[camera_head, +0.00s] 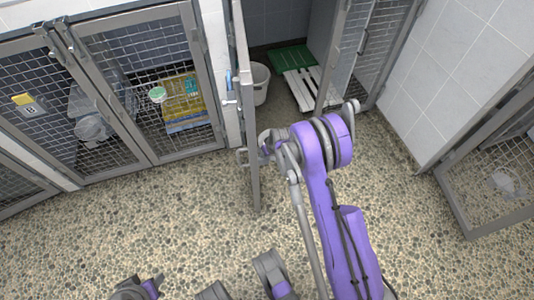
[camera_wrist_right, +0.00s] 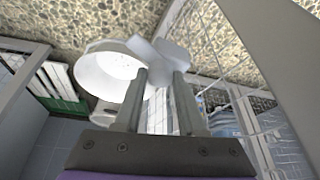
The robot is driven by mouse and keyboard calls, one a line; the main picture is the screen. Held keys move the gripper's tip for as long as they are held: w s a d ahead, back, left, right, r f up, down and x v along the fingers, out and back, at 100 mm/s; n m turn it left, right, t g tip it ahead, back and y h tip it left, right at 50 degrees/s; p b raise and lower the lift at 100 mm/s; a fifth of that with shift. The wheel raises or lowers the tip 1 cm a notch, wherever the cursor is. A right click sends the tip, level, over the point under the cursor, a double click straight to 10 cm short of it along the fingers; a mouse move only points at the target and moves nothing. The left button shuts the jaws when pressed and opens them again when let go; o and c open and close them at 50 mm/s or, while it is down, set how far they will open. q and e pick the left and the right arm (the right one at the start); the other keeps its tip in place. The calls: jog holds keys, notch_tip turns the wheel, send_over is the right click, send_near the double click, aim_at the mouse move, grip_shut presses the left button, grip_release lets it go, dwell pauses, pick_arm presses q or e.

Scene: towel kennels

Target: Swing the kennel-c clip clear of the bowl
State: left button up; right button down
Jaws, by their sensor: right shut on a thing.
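In the right wrist view, my right gripper (camera_wrist_right: 160,80) is shut on a pale grey, cross-shaped clip (camera_wrist_right: 165,52). Just left of the clip is a white bowl (camera_wrist_right: 92,72), its rim overlapped by the clip and a finger; I cannot tell whether they touch.
A green mat (camera_head: 290,57) and a white slatted board (camera_head: 303,88) lie in the open kennel. Closed mesh doors (camera_head: 158,75) stand at left, with a yellow bag (camera_head: 184,104) behind one. Another mesh door (camera_head: 495,165) is at right. The pebbled floor (camera_head: 180,215) in front is clear.

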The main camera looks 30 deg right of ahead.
jog(key=shift+m, duration=0.5)
jog(key=c, duration=0.5)
grip_release()
jog(key=p+v, duration=0.2)
jog(key=v, duration=0.9)
jog(key=shift+a, duration=0.2)
jog(key=shift+f, duration=0.1)
